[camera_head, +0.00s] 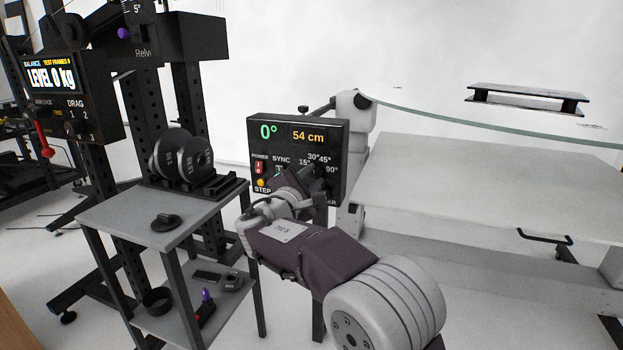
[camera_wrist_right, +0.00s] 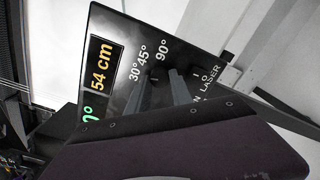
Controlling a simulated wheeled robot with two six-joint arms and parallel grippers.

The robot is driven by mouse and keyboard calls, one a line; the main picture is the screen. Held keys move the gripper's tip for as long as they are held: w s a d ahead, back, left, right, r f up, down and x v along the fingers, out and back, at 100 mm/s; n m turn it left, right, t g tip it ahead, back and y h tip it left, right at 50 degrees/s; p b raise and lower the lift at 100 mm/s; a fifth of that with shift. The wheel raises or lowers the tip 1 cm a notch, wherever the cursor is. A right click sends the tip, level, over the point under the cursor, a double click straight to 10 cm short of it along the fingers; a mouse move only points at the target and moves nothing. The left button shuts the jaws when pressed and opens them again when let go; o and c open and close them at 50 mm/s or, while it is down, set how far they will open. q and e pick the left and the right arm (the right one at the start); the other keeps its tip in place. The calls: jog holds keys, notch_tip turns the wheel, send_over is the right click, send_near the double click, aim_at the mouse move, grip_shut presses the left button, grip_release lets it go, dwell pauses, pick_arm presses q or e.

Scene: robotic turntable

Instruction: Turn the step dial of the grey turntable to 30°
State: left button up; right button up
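The black control panel (camera_head: 297,128) stands in the middle of the head view. Its display reads 0° in green and 54 cm in yellow. The step dial's marks, 15°, 30°, 45° and 90°, show at its lower right; the dial itself is largely hidden by my right gripper (camera_head: 318,176). In the right wrist view the panel (camera_wrist_right: 122,42) appears tilted. There the two grey fingers of my right gripper (camera_wrist_right: 161,88) point at the panel below the 30°, 45° and 90° marks, with a gap between them. Contact with the dial cannot be told. My left gripper is not in view.
A grey table (camera_head: 480,175) with a glass sheet (camera_head: 430,110) above it stands right of the panel. A small grey cart (camera_head: 120,215) holding black weight discs (camera_head: 185,155) stands left. A black rack with a LEVEL 0 kg display (camera_head: 52,76) is behind it.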

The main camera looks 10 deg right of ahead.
jog(key=o, duration=0.4)
